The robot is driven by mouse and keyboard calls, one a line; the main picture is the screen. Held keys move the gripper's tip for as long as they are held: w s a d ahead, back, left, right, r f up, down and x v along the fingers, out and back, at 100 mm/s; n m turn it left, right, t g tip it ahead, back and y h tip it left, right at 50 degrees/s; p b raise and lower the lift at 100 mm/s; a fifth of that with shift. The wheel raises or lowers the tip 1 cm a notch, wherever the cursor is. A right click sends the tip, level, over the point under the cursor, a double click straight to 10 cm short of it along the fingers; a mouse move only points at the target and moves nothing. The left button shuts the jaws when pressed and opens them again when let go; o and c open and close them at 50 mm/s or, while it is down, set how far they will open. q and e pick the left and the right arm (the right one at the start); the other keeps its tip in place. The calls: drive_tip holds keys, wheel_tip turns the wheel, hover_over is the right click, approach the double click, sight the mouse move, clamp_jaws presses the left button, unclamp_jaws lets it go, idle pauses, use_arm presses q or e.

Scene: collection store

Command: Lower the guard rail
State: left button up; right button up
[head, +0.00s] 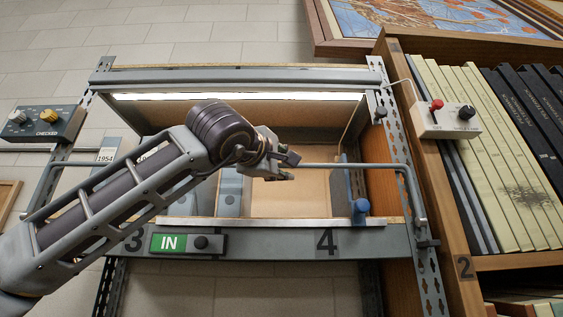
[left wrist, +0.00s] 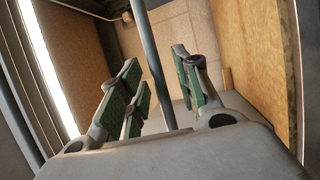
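The guard rail (head: 350,165) is a grey bar across the front of the lit shelf bay. Its right end bends down along the upright to a pivot near the shelf edge. My arm hides part of its middle. My left gripper (head: 288,165) is at the rail, in front of the bay opening. In the left wrist view the rail (left wrist: 152,60) runs between the green-padded fingers of the left gripper (left wrist: 160,95). The fingers are apart, with visible gaps on both sides of the bar. My right gripper is not in view.
A switch box (head: 446,118) is on the right bookcase, and a "CHECKED" knob box (head: 42,123) is at left.

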use_arm(q)
drive_tip(key=shift+w+d, duration=0.15)
drive_tip(key=shift+w, duration=0.15)
clamp_jaws()
idle(0.3)
